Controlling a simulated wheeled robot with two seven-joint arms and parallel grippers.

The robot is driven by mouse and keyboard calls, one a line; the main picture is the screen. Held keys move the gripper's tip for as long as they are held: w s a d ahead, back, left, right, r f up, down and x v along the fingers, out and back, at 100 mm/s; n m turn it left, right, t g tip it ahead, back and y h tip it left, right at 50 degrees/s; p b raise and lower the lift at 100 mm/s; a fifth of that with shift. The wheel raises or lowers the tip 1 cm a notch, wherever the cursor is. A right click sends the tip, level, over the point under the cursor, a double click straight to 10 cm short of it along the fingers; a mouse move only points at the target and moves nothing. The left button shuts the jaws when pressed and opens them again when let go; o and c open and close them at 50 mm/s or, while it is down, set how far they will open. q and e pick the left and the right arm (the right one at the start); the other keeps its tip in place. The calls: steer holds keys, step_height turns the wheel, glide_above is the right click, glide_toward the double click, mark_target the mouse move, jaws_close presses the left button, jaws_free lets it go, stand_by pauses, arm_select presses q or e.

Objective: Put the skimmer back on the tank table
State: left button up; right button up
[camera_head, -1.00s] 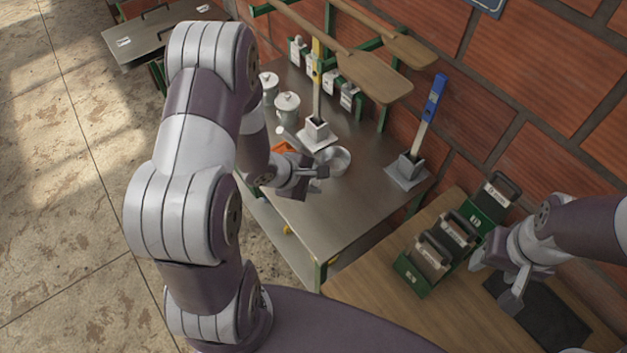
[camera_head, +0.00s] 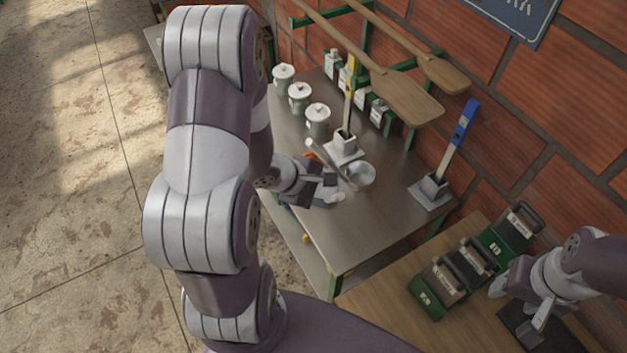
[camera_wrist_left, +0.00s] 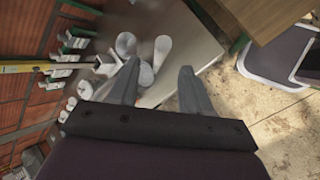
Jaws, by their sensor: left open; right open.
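A round metal bowl with a grey handle (camera_head: 325,158), which looks like the skimmer, is on the metal table (camera_head: 375,222); its bowl (camera_head: 361,176) is at the right end. My left gripper (camera_head: 333,188) is open and empty just in front of the handle and left of the bowl; contact cannot be told. In the left wrist view the open fingers (camera_wrist_left: 160,85) point at the table, with pale round shapes beyond them. My right gripper (camera_head: 520,302) is open and empty over the wooden table, by a dark mat.
White lidded cups (camera_head: 317,120) stand at the table's back left. Upright tools in square holders, one yellow and one blue-topped (camera_head: 462,125), stand behind. Wooden paddles (camera_head: 405,98) hang over the table. Green-based boxes (camera_head: 438,287) are on the wooden table. The metal table's front is clear.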

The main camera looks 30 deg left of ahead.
arm_select(q)
steer(key=s+a+r+m+g+y+p, duration=0.1)
steer(key=a+r+m+y, duration=0.3)
steer(key=r+m, duration=0.35)
steer(key=s+d+r+m+g, duration=0.2)
steer(key=s+d+m, duration=0.4)
steer(key=m, duration=0.5)
steer(key=shift+s+d+r+g, duration=0.2)
steer(key=shift+d+r+g, duration=0.1)
steer(key=shift+d+g, duration=0.65)
